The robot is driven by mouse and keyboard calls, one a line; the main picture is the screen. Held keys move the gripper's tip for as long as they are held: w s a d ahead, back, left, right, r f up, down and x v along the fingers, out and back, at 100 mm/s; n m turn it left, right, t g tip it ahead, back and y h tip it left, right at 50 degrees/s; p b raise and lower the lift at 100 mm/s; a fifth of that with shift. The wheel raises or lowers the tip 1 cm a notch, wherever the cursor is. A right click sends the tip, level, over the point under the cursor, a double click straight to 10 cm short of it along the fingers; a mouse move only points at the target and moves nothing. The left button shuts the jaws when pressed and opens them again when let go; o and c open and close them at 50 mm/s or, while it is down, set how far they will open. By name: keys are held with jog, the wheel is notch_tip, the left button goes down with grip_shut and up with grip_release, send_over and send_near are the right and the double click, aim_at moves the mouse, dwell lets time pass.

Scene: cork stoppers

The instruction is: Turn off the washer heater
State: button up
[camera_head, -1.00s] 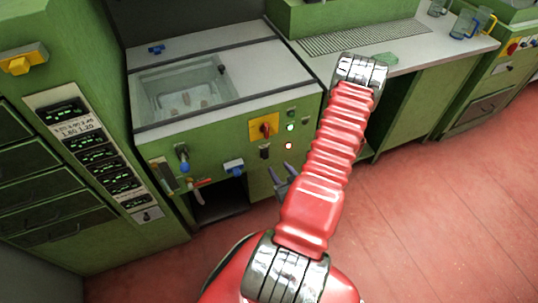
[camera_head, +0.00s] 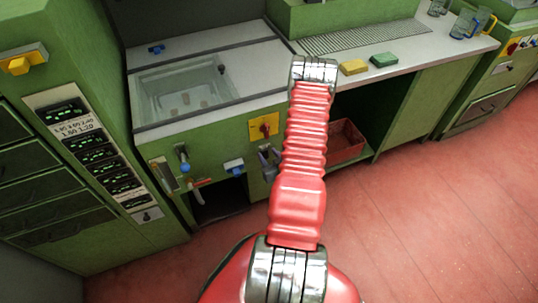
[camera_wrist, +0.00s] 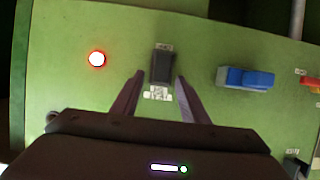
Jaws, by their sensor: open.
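The washer (camera_head: 150,150) is a green cabinet with a water-filled basin on top. Its front panel carries a yellow plate with a red rotary knob (camera_head: 264,126). In the wrist view a black rocker switch (camera_wrist: 162,66) sits on the green panel with small labels that I cannot read. My gripper (camera_wrist: 160,80) is open, its two dark fingers on either side of the switch in the picture. I cannot tell whether they touch it. In the head view my gripper (camera_head: 268,160) is in front of the panel, below the knob, and covers the switch. A red lamp (camera_wrist: 97,59) glows beside the switch.
A blue handle (camera_wrist: 245,78) sits on the panel near the switch; it also shows in the head view (camera_head: 233,166). A blue-ended valve (camera_head: 183,158) is further left. Yellow and green sponges (camera_head: 383,60) lie on the counter. A red crate (camera_head: 345,140) is below.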

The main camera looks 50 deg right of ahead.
jog(key=shift+c, duration=0.6)
grip_shut()
jog(key=shift+f, duration=0.15)
jog(key=shift+s+f+t+h, duration=0.25)
jog(key=shift+t+h, duration=0.3)
jog(key=shift+t, duration=0.4)
jog(key=shift+s+f+t+h, duration=0.15)
jog(key=shift+f+t+h, duration=0.15)
jog(key=shift+t+h, duration=0.45)
jog(key=shift+t, duration=0.3)
jog(key=shift+c, duration=1.1)
grip_release()
jog(key=o, duration=0.3)
jog(key=shift+a, duration=0.15)
